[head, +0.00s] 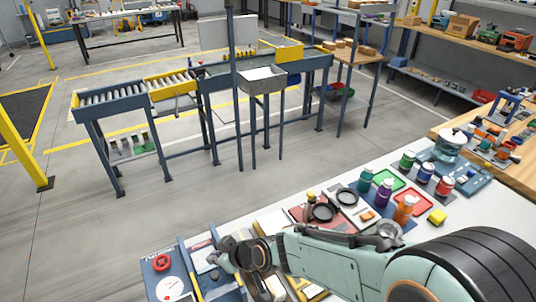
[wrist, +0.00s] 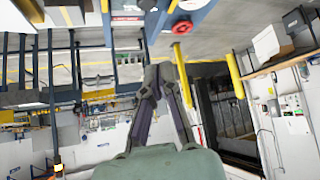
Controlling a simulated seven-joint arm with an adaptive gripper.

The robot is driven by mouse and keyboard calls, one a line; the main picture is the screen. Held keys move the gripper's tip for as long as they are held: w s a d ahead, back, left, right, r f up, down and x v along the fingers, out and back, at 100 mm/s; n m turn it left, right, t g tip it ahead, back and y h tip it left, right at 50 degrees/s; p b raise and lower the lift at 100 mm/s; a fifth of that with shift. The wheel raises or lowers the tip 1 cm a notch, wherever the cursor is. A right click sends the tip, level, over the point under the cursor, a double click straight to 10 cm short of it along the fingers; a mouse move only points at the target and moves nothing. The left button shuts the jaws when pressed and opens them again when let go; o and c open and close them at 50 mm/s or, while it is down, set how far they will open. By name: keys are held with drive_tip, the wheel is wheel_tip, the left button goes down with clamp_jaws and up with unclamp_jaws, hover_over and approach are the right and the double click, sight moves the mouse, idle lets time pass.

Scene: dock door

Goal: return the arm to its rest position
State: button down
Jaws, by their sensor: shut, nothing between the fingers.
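My arm (head: 325,262) reaches in from the lower right of the head view and lies low across the white table toward its left part. My gripper (head: 222,256) is at the arm's left end, above the table near a blue panel. In the wrist view my gripper (wrist: 158,76) shows its two fingers meeting at the tips, shut with nothing between them. The arm hides part of the table and some things under it.
A red round knob (head: 161,263) and a white dial (head: 170,289) sit left of my gripper.

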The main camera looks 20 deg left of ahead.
drive_tip(key=w+d+r+m+t+h, duration=0.1)
drive_tip(key=w+d+r+m+t, duration=0.1)
drive_tip(key=d+r, duration=0.4)
drive_tip(key=w+d+r+m+t+h, duration=0.1)
drive_tip(key=w+d+r+t+h, duration=0.15)
drive_tip(key=d+r, duration=0.4)
drive_tip(key=s+d+f+m+g+h, duration=0.1)
drive_tip(key=s+d+m, duration=0.25)
drive_tip(key=d, duration=0.25)
drive_tip(key=s+d+f+m+h, duration=0.2)
drive_tip(key=s+d, duration=0.3)
drive_tip(key=d, duration=0.1)
drive_tip(key=s+d+f+m+g, duration=0.1)
drive_tip(key=s+d+m+g, duration=0.1)
drive_tip(key=s, duration=0.3)
drive_tip(key=s+d+f+m+g, duration=0.2)
drive_tip(key=s+g, duration=0.2)
drive_tip(key=s, duration=0.2)
drive_tip(key=shift+s+f+m+h, duration=0.2)
drive_tip(key=shift+s+m+h, duration=0.15)
drive_tip(key=shift+h, duration=0.1)
drive_tip(key=shift+w, duration=0.1)
